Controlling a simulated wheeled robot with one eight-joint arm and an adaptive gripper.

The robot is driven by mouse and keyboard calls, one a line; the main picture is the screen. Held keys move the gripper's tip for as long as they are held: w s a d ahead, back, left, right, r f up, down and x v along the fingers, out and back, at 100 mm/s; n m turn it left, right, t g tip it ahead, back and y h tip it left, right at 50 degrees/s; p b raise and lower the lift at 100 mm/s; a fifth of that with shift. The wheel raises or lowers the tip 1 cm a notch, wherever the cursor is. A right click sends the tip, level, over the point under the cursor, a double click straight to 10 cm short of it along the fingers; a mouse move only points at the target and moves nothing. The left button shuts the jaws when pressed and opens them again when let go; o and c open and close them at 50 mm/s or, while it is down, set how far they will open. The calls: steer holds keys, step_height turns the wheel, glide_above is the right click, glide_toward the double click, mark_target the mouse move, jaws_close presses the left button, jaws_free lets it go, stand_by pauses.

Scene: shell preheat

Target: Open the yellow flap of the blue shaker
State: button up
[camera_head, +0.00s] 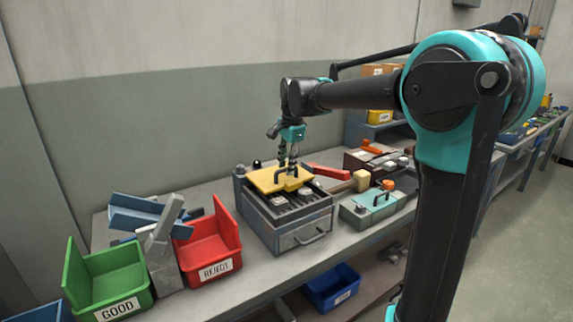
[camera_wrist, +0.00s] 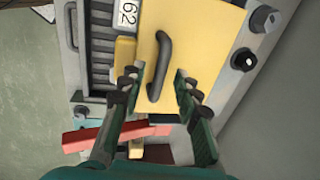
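The yellow flap (camera_head: 265,181) lies roughly flat on the back part of the top of a dark grey box (camera_head: 300,236); I see no clearly blue shaker body. A dark arched handle (camera_wrist: 162,62) stands on the flap (camera_wrist: 205,45). My gripper (camera_head: 291,170) points down over the flap at the handle. In the wrist view my gripper (camera_wrist: 160,86) has one finger on each side of the handle, with gaps visible on both sides. It is open and not closed on the handle. Whether the fingertips touch the flap is unclear.
Left of the box are a red REJECT bin (camera_head: 208,250), a green GOOD bin (camera_head: 110,275) and a grey stand (camera_head: 163,255). A teal unit (camera_head: 368,208) is close on the right. A red bar (camera_head: 328,171) lies behind. Dark knobs (camera_wrist: 243,60) edge the box.

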jaws_close()
steer(key=shift+w+r, duration=0.1)
steer(key=shift+r, duration=0.05)
